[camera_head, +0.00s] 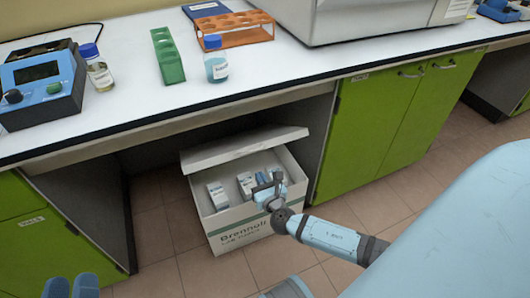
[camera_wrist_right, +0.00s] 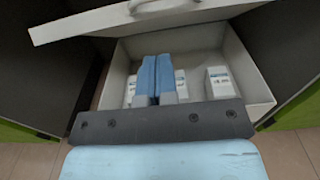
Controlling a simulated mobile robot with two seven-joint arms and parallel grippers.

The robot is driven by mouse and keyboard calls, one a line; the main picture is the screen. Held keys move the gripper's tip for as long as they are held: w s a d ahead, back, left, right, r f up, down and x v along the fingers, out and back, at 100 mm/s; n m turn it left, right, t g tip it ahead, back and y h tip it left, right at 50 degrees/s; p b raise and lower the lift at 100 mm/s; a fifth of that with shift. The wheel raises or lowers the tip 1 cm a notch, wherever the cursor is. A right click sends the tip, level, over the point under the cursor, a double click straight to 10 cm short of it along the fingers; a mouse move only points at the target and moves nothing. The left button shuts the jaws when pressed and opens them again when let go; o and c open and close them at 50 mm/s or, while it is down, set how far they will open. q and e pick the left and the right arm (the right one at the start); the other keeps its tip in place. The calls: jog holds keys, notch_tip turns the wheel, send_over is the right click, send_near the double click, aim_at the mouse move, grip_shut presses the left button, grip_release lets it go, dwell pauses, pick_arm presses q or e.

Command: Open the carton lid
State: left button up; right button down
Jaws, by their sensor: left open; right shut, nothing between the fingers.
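The white carton (camera_head: 238,222) stands on the floor under the bench, in the gap between the green cabinets. Its lid (camera_head: 245,146) is lifted and tilted at the back, so the inside shows. The lid (camera_wrist_right: 120,17) also crosses the top of the right wrist view. Small white boxes (camera_head: 217,196) stand inside. My right gripper (camera_head: 276,180) is shut and empty over the carton's opening, at its right side. Its blue fingers (camera_wrist_right: 155,65) lie together in the right wrist view, in front of the boxes. My left gripper (camera_head: 71,284) is open at the bottom left, away from the carton.
The bench top (camera_head: 130,110) overhangs the carton. It carries a blue device (camera_head: 42,82), bottles, a green rack (camera_head: 167,56) and an orange rack (camera_head: 235,30). Green cabinet doors (camera_head: 395,120) flank the gap on the right. Tiled floor (camera_head: 210,275) is free in front.

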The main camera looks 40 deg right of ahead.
jog(key=w+d+r, duration=0.1)
jog(key=w+r, duration=0.1)
jog(key=w, duration=0.4)
jog(key=shift+d+r, duration=0.2)
jog(key=shift+r, duration=0.15)
jog(key=shift+s, duration=0.1)
